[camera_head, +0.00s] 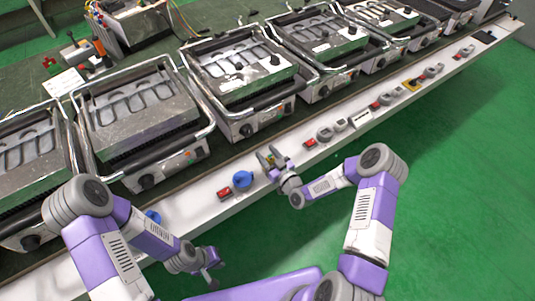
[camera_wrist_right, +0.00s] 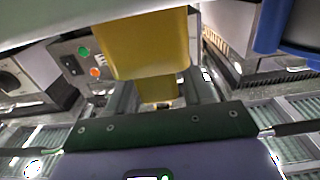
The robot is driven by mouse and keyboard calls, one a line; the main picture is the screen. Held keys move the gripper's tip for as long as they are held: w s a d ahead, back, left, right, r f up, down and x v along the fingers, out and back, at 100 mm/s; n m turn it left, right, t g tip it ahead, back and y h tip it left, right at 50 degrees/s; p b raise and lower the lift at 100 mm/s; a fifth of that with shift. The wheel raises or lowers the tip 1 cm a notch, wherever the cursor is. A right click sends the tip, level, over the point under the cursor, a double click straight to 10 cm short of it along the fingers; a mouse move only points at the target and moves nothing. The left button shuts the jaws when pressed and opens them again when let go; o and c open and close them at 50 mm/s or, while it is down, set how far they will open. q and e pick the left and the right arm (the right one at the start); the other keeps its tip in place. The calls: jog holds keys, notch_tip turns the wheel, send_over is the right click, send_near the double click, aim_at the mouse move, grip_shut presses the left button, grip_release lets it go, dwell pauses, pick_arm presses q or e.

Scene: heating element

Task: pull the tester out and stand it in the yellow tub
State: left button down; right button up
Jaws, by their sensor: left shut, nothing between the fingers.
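My right gripper (camera_head: 270,158) is low over the white ledge in front of the grills, just right of a blue round piece. In the right wrist view a yellow piece (camera_wrist_right: 150,48) fills the upper middle, and its narrower end lies between the two fingers of my right gripper (camera_wrist_right: 160,92). I cannot tell whether the fingers press on it, or whether it is the tester or part of the tub. My left gripper (camera_head: 210,275) is shut and empty, below the ledge's front edge. No yellow tub can be made out for certain in the head view.
The white ledge (camera_head: 340,128) carries a blue round piece (camera_head: 242,180), a red switch (camera_head: 224,193) and a small yellow item (camera_head: 412,84) farther right. Several contact grills (camera_head: 140,105) stand behind it. A tool box (camera_head: 135,22) is at the back left. Green floor lies in front.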

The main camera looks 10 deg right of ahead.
aim_at(272, 160)
jog(key=shift+o, duration=1.4)
jog(key=shift+s, duration=0.1)
jog(key=p+v, duration=0.1)
jog(key=v, duration=0.5)
jog(key=shift+s+p, duration=0.1)
jog(key=shift+p, duration=0.3)
jog(key=shift+s+d, duration=0.25)
jog(key=shift+s, duration=0.3)
